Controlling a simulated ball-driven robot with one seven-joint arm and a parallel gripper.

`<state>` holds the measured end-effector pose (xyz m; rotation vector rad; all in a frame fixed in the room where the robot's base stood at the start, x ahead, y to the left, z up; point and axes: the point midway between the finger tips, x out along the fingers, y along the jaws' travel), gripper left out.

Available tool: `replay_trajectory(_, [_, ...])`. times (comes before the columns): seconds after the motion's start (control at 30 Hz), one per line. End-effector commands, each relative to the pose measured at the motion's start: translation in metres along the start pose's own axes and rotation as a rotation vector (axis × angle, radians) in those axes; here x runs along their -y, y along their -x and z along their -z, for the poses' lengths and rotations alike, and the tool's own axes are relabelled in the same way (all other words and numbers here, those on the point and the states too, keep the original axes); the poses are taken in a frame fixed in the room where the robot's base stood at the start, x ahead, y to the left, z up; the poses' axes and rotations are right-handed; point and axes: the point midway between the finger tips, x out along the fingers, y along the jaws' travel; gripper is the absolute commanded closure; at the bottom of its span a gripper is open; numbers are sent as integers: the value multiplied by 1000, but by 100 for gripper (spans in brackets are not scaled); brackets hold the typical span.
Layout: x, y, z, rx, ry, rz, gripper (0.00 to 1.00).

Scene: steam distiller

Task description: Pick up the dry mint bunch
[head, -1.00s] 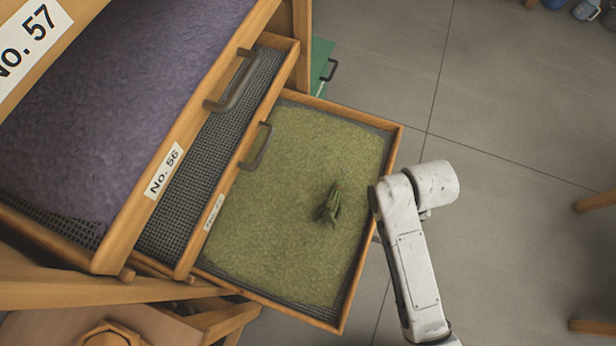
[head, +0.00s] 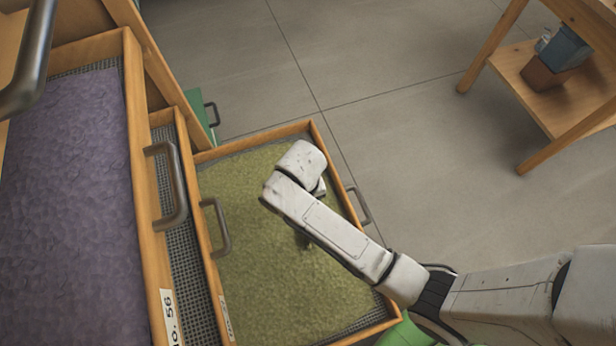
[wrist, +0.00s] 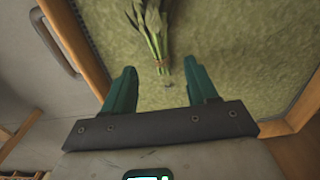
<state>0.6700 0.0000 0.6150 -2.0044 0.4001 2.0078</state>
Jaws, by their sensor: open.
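The dry mint bunch (wrist: 153,35) is a bundle of green stems tied with a brown band. In the wrist view it lies on the green herb layer in the drawer, its tied stem end pointing toward my gripper. My gripper (wrist: 158,80) has two teal fingers, spread open and empty, with the stem end just ahead and between them. My gripper's fingers are hidden there.
The open drawer (head: 317,130) has wooden walls and a metal handle (head: 358,205) on its right side. A drawer of purple material (head: 70,200) and the No. 56 drawer (head: 180,240) stand to the left. A wooden shelf (head: 530,85) stands at upper right, with open floor between.

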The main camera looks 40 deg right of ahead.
Motion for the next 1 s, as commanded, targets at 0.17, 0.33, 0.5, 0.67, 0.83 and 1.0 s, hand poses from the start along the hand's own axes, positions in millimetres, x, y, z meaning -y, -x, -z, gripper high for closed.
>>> replay_trajectory(0.17, [0, -17, 0, -1, 1, 1, 42])
replay_trajectory(0.33, [0, -34, 1, 0, 1, 0, 42])
replay_trajectory(0.5, [0, -59, 1, 0, 1, 0, 42])
replay_trajectory(0.67, [0, -69, 2, -1, 0, 1, 42])
replay_trajectory(0.83, [0, -69, 2, -2, 0, 1, 42])
replay_trajectory(1.0, [0, -69, 2, -2, 0, 1, 53])
